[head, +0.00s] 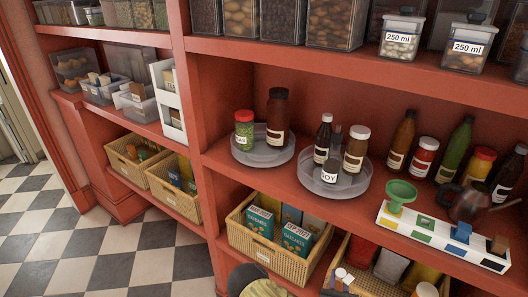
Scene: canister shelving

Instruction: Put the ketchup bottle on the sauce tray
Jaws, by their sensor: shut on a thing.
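My gripper is not clearly visible in the head view. Two round grey trays stand on the middle shelf. The left round tray (250,159) holds a green jar (244,130) with a red cap and a dark red-brown bottle (278,112). The right round tray (347,187) holds several dark bottles, one labelled SOY (329,172), and a brown jar (355,150) with a pale cap. I cannot tell for sure which tray is the sauce tray. No bottle shows a readable ketchup label.
A white box with coloured squares (430,240), a green funnel (402,193) and a dark glass vessel (468,205) crowd the right of the shelf. Wicker baskets (256,250) sit below. A red upright (180,60) divides the shelving. Bare shelf lies in front of the trays.

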